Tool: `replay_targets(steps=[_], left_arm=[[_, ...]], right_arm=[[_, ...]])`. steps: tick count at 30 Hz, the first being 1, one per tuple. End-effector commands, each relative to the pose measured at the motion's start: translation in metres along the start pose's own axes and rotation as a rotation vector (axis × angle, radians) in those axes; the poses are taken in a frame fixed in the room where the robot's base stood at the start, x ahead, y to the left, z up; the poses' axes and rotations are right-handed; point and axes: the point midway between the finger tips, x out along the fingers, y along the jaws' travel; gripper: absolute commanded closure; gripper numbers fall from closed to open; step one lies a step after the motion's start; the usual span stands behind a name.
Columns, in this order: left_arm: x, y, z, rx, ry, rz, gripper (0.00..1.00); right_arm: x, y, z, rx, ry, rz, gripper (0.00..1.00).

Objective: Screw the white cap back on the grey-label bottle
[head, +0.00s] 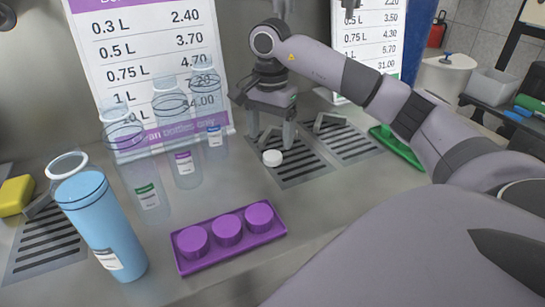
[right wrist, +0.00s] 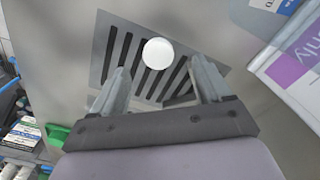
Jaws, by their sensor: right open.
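The white cap (head: 272,158) lies on a slotted drain grate on the counter. In the right wrist view the cap (right wrist: 158,54) shows between and just beyond my fingertips. My right gripper (head: 272,138) is open and points down above the cap, empty; it also shows in the right wrist view (right wrist: 160,78). A bottle full of blue liquid (head: 95,215) stands uncapped at the left, with a pale, greyish-white label (head: 108,259) low on its front. It is far from my right gripper. My left gripper is out of sight.
A purple tray (head: 184,264) with three purple caps (head: 227,230) lies at the front middle. Clear bottles with green, purple and blue labels (head: 184,162) stand behind it. A yellow block (head: 16,195) is at far left, a green item (head: 396,148) at right. Price signs (head: 140,45) stand behind.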

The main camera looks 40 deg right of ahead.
Motion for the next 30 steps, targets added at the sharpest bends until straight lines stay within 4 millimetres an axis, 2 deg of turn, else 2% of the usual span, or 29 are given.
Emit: replay_targets(steps=[7, 15, 18, 29, 30], left_arm=[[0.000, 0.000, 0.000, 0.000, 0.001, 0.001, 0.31], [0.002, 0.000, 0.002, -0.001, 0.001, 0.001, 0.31], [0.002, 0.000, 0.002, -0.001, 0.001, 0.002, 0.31], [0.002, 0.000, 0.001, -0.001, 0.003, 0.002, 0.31], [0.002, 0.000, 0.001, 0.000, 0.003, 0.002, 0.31]], right_arm=[[0.004, 0.001, 0.000, 0.000, 0.000, 0.000, 0.22], [0.042, 0.004, 0.001, 0.000, -0.001, 0.002, 0.22], [0.050, 0.004, 0.001, -0.001, 0.000, 0.000, 0.22], [0.051, 0.003, 0.001, -0.001, 0.000, -0.001, 0.22], [0.051, 0.003, 0.001, -0.001, 0.000, -0.001, 0.32]])
